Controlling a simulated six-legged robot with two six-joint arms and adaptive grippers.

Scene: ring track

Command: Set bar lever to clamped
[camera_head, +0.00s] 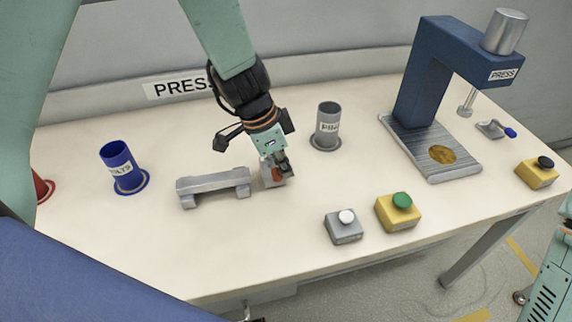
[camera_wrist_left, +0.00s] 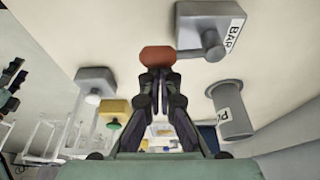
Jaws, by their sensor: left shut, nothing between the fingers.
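The bar lever has a grey base (camera_head: 266,171) on the table, mostly behind my left gripper in the head view. In the left wrist view its base (camera_wrist_left: 205,22) carries a label reading "BAR". A short grey arm (camera_wrist_left: 190,53) runs from its pivot to an orange-red knob (camera_wrist_left: 157,57). The knob (camera_head: 278,175) also shows in the head view, by my fingertips. My left gripper (camera_head: 283,166) is shut and empty. In the wrist view its fingertips (camera_wrist_left: 160,74) are right at the knob; I cannot tell whether they touch. My right gripper is not in view.
A grey bar fixture (camera_head: 213,184) lies left of the lever. A blue tube (camera_head: 121,165) and a grey tube (camera_head: 327,124) stand behind. Grey (camera_head: 344,228) and yellow (camera_head: 398,214) button boxes sit in front right. A blue press (camera_head: 420,75) stands at right. The front left table is clear.

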